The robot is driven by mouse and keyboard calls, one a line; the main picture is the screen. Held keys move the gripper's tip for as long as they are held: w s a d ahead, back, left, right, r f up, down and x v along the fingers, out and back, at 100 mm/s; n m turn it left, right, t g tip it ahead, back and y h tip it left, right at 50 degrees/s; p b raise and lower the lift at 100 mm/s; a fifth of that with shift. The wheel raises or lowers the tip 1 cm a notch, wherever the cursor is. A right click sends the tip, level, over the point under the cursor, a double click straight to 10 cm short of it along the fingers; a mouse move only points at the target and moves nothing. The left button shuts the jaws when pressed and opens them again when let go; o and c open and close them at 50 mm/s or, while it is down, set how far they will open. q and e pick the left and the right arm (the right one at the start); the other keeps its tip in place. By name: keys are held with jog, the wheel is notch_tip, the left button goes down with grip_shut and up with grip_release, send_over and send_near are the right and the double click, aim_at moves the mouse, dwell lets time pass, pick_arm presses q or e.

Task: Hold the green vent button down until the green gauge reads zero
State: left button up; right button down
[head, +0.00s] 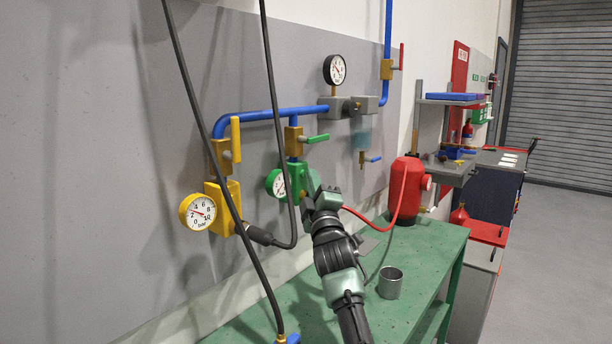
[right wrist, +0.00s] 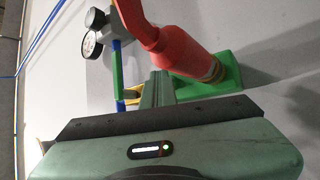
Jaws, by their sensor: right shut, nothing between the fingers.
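The green gauge (head: 277,183) is on the wall left of my right gripper. A dark hose and the gripper cover part of it, and its reading is too small to tell. The green manifold block (head: 297,172) is behind the gripper; it also shows in the right wrist view (right wrist: 228,72). I cannot make out the green vent button, which seems hidden behind the gripper or the red fitting. My right gripper (head: 313,182) is shut and empty, its tips close to the green block. I cannot tell whether they touch it. My left gripper is not in view.
A red hose (head: 352,213) runs from the green block to a red tank (head: 408,188) on the green bench (head: 440,238). A metal cup (head: 390,283) stands on the bench. A yellow gauge (head: 198,212) is at left. Dark hoses (head: 262,235) hang in front of the panel.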

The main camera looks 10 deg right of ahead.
dwell(0.8)
jog(key=shift+s+d+r+p, duration=0.1)
jog(key=shift+s+d+p, duration=0.2)
jog(key=shift+s+p, duration=0.25)
jog(key=shift+s+d, duration=0.1)
jog(key=shift+s+d+p, duration=0.15)
jog(key=shift+d+p, duration=0.1)
jog(key=shift+p, duration=0.3)
jog(key=s+d+p, duration=0.2)
jog(key=shift+s+d, duration=0.1)
jog(key=shift+s, duration=0.3)
jog(key=shift+s+d+p, duration=0.2)
jog(key=shift+s+p, duration=0.15)
jog(key=shift+p, duration=0.15)
jog(key=shift+f, duration=0.2)
